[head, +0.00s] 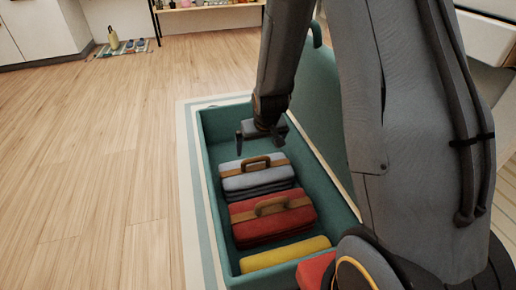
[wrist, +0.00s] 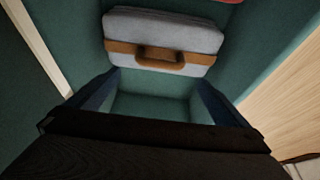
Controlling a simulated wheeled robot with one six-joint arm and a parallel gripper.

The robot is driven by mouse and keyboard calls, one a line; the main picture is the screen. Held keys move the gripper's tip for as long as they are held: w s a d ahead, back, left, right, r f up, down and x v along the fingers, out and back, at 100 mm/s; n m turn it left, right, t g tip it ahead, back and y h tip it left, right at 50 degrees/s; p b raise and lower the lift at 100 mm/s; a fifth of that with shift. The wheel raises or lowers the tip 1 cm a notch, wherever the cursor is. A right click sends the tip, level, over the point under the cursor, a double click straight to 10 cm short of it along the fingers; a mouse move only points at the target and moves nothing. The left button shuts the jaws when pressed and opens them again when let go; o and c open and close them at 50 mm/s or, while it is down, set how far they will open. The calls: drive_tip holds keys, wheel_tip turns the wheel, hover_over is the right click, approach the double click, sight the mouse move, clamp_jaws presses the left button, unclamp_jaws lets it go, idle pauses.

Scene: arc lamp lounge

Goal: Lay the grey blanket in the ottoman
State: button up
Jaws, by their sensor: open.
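The grey blanket (head: 254,179) lies folded inside the open teal ottoman (head: 209,178), with a brown band and handle on it. My open gripper (head: 262,135) is over the ottoman's far end, just beyond the blanket. In the wrist view the grey blanket (wrist: 163,29) lies ahead of my gripper (wrist: 157,82). The space between the fingers shows only bare teal ottoman (wrist: 150,106). Nothing is held, and the handle looks free of the fingers. My arm hides part of the ottoman's right side.
A red blanket (head: 271,222) with a handle lies beside the grey one in the ottoman. A yellow folded piece (head: 285,254) and another red piece (head: 315,271) lie nearer. A striped rug (head: 188,150) is under the ottoman. The wooden floor at left is clear.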

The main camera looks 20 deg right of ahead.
drive_tip(key=s+a+r+n+g+y, duration=0.1)
drive_tip(key=s+a+r+n+g, duration=0.15)
drive_tip(key=s+a+r, duration=1.25)
drive_tip(key=s+a+r+n+g, duration=0.1)
drive_tip(key=s+a+r, duration=0.1)
drive_tip(key=s, duration=0.7)
drive_tip(key=s+a+r+n+g+y, duration=0.1)
drive_tip(key=s+a+r+n, duration=0.1)
drive_tip(key=s+r, duration=0.3)
drive_tip(key=s+a, duration=0.1)
drive_tip(key=s, duration=0.3)
drive_tip(key=shift+s+a+r, duration=0.25)
drive_tip(key=shift+s+a, duration=0.05)
drive_tip(key=shift+s, duration=0.05)
drive_tip(key=shift+n, duration=0.25)
